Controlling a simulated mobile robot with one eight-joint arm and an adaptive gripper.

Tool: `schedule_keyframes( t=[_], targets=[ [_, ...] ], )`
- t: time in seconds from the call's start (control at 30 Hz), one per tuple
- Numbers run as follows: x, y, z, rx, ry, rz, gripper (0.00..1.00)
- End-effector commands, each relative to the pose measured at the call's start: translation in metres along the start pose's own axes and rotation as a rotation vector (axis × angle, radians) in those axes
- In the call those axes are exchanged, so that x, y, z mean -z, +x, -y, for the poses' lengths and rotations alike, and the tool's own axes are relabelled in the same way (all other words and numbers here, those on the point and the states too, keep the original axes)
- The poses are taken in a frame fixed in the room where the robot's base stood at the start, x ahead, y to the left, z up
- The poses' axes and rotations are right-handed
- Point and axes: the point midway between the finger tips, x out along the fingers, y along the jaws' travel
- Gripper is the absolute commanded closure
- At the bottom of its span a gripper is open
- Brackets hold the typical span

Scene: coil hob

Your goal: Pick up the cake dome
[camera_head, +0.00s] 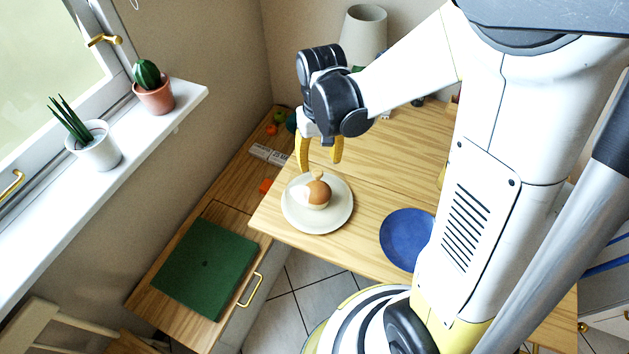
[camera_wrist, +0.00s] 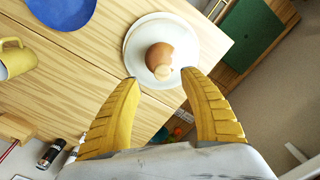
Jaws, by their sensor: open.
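A blue plate (camera_head: 405,238) lies to the right on the table. A green board (camera_head: 205,264) lies on a lower wooden surface at left. A yellow mug (camera_wrist: 16,60) and a dark cylinder (camera_wrist: 50,154) show in the wrist view. Bare wood separates the plates.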

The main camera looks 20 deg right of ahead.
Motion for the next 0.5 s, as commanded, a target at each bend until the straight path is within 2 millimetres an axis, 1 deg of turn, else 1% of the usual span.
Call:
schedule_keyframes(
  t=[0.03,0.17,0.27,0.4,0.5],
  targets=[
    [0.000,0.005,0.000,0.000,0.000,0.000,0.48],
    [0.000,0.012,0.001,0.000,0.000,0.000,0.48],
    [0.000,0.026,0.002,0.000,-0.001,-0.001,0.48],
    [0.001,0.050,0.004,0.000,-0.001,-0.001,0.48],
    [0.000,0.058,0.004,0.000,0.000,-0.001,0.48]
  ],
)
